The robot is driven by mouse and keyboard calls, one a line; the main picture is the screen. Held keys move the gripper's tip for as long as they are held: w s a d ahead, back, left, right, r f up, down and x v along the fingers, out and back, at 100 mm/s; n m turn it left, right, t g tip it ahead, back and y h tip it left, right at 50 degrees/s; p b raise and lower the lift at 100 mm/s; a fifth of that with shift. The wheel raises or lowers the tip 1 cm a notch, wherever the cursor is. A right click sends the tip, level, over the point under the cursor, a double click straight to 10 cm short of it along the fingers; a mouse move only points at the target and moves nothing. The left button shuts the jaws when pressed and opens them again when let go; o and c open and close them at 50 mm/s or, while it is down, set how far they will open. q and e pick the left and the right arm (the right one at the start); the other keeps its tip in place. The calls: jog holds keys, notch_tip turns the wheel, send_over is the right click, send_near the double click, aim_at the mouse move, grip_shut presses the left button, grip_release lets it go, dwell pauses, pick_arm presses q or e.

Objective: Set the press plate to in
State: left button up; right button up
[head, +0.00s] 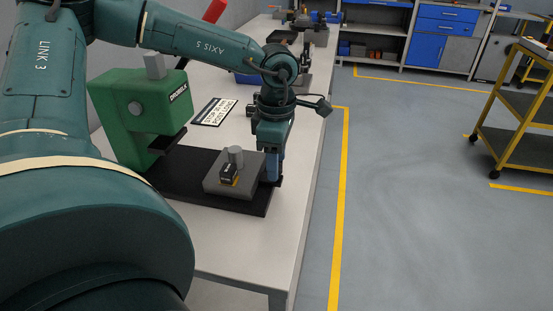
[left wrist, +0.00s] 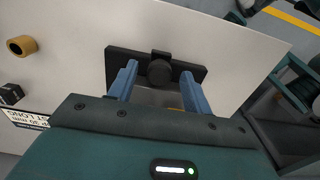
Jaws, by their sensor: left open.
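The green press (head: 140,115) stands on the table on a long dark base (head: 180,185). A grey block-like plate (head: 215,187) lies on the base's right end, out from under the press head. It carries a grey cylinder and a small black and yellow piece. My left gripper (head: 274,181) points down at the plate's right side. In the left wrist view my open blue fingers (left wrist: 160,69) are on either side of a dark round knob (left wrist: 159,73) on a black bar (left wrist: 183,69). I cannot tell whether they touch it. My right gripper is not in view.
A printed sign (head: 214,112) lies on the white table (head: 235,242) behind the base. A brass-coloured ring (left wrist: 22,46) shows in the left wrist view. The table's right edge is close to my left gripper. A yellow cart (head: 520,125) stands far right on open floor.

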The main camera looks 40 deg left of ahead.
pick_arm(q)
jog(key=shift+f, duration=0.2)
grip_shut()
dwell(0.5)
